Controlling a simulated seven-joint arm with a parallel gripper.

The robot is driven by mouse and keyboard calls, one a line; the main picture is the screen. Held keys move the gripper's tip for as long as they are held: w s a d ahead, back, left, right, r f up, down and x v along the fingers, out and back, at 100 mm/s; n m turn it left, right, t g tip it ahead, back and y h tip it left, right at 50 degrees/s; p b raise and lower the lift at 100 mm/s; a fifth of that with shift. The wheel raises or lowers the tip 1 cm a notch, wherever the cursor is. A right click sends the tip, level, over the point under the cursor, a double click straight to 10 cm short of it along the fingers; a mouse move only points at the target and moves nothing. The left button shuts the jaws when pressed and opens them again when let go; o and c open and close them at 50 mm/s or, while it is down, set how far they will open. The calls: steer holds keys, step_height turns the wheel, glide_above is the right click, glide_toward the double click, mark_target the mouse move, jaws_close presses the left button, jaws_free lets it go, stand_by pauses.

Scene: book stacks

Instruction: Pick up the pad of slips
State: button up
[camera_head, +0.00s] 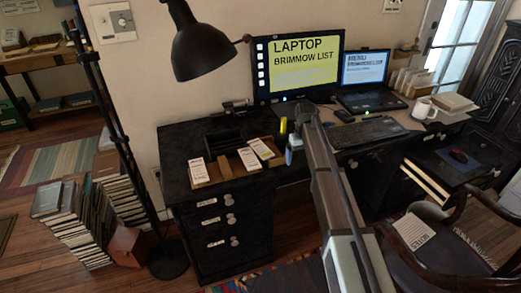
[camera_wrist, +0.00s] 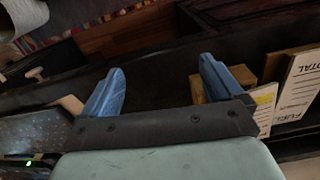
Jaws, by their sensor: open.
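White pads of printed slips lie in a wooden holder (camera_head: 225,168) on the left part of the black desk: one at its left (camera_head: 199,172), one in the middle (camera_head: 250,159) and one at its right (camera_head: 262,148). I cannot tell which one the task means. In the wrist view, a pad marked "TOTAL" (camera_wrist: 299,86) is at the right edge, with a smaller white and yellow piece (camera_wrist: 264,101) beside it. My gripper (camera_wrist: 161,65) has two blue fingers spread apart with nothing between them. It is over the desk, right of the pads in the head view (camera_head: 294,146).
A black desk lamp (camera_head: 190,45) hangs above the desk's left part. A dark organizer (camera_head: 224,141) stands behind the pads. A chair (camera_head: 440,240) stands in front.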

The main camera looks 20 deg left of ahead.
steer(key=w+a+r+n, duration=0.1)
steer(key=a+r, duration=0.6)
steer(key=a, duration=0.2)
steer(key=w+a+r+n, duration=0.1)
steer(key=a+r+n, duration=0.1)
steer(key=a+r, duration=0.65)
glide_toward(259, 146)
step_height(259, 146, down, 7)
steer(key=shift+s+f, duration=0.2)
steer(key=shift+f, duration=0.05)
steer(key=c, duration=1.1)
steer(key=shift+r, duration=0.15)
